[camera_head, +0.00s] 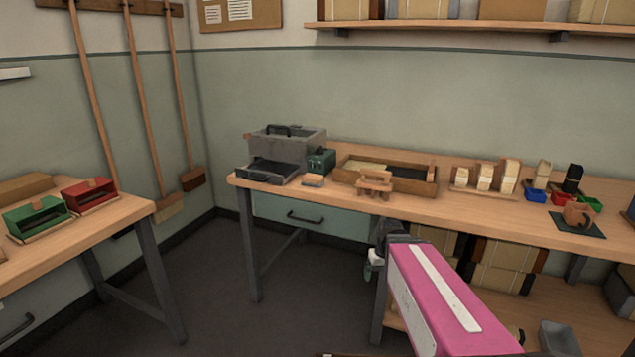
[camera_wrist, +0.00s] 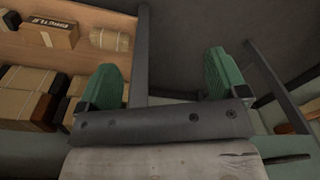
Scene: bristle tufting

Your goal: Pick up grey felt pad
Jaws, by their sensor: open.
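I cannot pick out the grey felt pad with certainty in either view. A flat dark mat (camera_head: 590,230) lies on the right of the long workbench (camera_head: 460,208), partly hidden under a brown object (camera_head: 578,214); its material is unclear. My gripper (camera_wrist: 162,78) is open and empty in the wrist view, its two green fingers wide apart. In the head view my gripper (camera_head: 372,266) hangs in front of the bench, below its top, mostly hidden by my arm. Nothing lies between the fingers.
On the long bench stand a grey box (camera_head: 288,146), a wooden tray (camera_head: 425,187), several wooden blocks and small coloured bins (camera_head: 537,195). A second table (camera_head: 125,208) at left holds green and red trays. Floor between is clear.

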